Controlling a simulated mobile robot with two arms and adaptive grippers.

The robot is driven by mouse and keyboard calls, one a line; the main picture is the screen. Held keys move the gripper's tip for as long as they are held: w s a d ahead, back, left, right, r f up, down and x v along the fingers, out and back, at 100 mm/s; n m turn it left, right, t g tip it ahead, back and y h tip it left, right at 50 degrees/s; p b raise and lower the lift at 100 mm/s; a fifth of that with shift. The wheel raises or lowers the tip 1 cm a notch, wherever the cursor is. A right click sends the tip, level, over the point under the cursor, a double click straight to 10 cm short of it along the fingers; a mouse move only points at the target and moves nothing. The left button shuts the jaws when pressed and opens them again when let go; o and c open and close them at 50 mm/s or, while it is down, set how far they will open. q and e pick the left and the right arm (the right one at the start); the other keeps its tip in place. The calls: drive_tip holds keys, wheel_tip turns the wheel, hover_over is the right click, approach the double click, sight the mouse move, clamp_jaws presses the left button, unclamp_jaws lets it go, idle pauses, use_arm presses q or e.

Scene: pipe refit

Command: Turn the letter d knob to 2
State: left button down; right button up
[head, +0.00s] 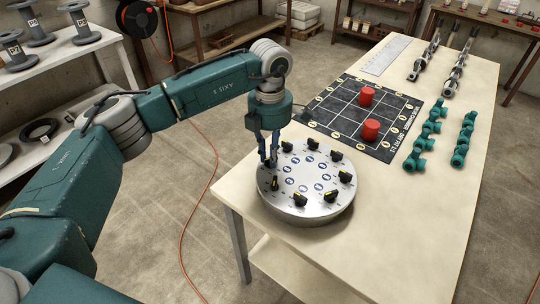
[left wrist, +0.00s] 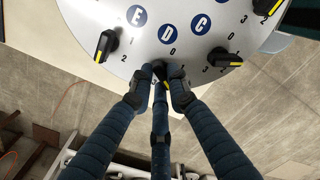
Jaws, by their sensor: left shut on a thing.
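The round metal dial plate (head: 318,217) lies on the near left end of the table, with a ring of black knobs. In the left wrist view, blue discs marked E, D (left wrist: 168,35) and C show on the plate (left wrist: 142,58). My left gripper (head: 269,160) reaches down at the plate's left edge. In the left wrist view its fingers (left wrist: 161,76) are shut around the black letter d knob (left wrist: 163,68). A little of its yellow mark shows between the fingers; the number it points to cannot be told. My right gripper is out of view.
Neighbouring knobs with yellow pointers stand close on both sides, the E knob (left wrist: 104,44) and the C knob (left wrist: 222,58). Behind the plate lies a black grid board (head: 345,112) with two red cylinders (head: 371,130). Teal fittings (head: 425,140) lie at the right.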

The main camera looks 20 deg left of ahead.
use_arm(q)
drive_tip(key=shift+w+r, duration=0.1)
drive_tip(key=c, duration=1.7)
unclamp_jaws()
drive_tip(key=shift+o, duration=0.2)
drive_tip(key=shift+r, duration=0.1)
wheel_tip(320, 180, up, 12)
drive_tip(key=shift+f, duration=0.2)
